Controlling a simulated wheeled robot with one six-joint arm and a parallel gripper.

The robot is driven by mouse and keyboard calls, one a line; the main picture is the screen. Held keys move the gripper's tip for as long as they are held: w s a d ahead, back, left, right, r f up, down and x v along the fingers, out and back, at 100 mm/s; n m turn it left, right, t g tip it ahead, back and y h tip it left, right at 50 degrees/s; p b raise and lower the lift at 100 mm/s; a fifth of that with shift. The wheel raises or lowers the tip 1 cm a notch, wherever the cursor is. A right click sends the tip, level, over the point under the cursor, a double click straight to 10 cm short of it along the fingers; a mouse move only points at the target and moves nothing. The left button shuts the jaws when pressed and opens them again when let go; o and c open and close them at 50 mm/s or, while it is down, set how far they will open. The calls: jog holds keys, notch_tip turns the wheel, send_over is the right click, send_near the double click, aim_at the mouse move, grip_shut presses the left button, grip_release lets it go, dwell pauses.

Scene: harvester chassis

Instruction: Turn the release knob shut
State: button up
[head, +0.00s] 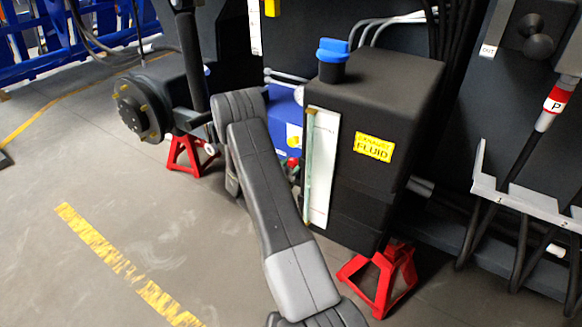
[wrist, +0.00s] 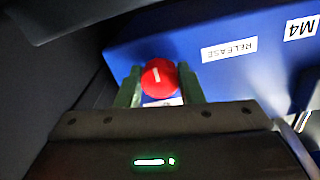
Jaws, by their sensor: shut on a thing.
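The release knob (wrist: 160,77) is red and round with a white line on its face, which runs nearly upright in the wrist view. It sits on a blue block (wrist: 235,72) beside an upside-down label reading RELEASE (wrist: 229,49). My gripper (wrist: 160,84) has its two green fingers on either side of the knob and is shut on it. In the head view a bit of the red knob (head: 293,162) shows beside my arm, below the blue block (head: 282,112). My arm and the black tank hide most of the gripper there.
A black tank (head: 390,95) with a blue cap (head: 333,51) and a yellow fluid label stands close to my arm's right. Red stands (head: 381,278) rest on the floor. A wheel hub (head: 140,105) is at left. Open floor (head: 130,215) lies at the front left.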

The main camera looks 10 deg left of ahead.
jog(key=m+b, duration=0.4)
jog(key=b, duration=0.1)
jog(key=shift+f, duration=0.25)
jog(key=m+b, duration=0.4)
jog(key=shift+r+m+b, duration=0.1)
jog(key=shift+m+b, duration=0.25)
jog(key=shift+m, duration=0.05)
jog(key=m+b, duration=0.1)
jog(key=m, duration=0.2)
jog(key=shift+r+m, duration=0.15)
jog(key=shift+m, duration=0.15)
jog(key=m, duration=0.4)
jog(key=shift+y, duration=0.4)
jog(key=m, duration=0.4)
jog(key=shift+r+m, duration=0.1)
jog(key=shift+m, duration=0.2)
jog(key=m, duration=0.4)
jog(key=shift+m, duration=0.3)
jog(key=m, duration=0.4)
jog(key=shift+s+d+m+t, duration=0.1)
jog(key=shift+m+t, duration=0.2)
jog(key=shift+m, duration=2.4)
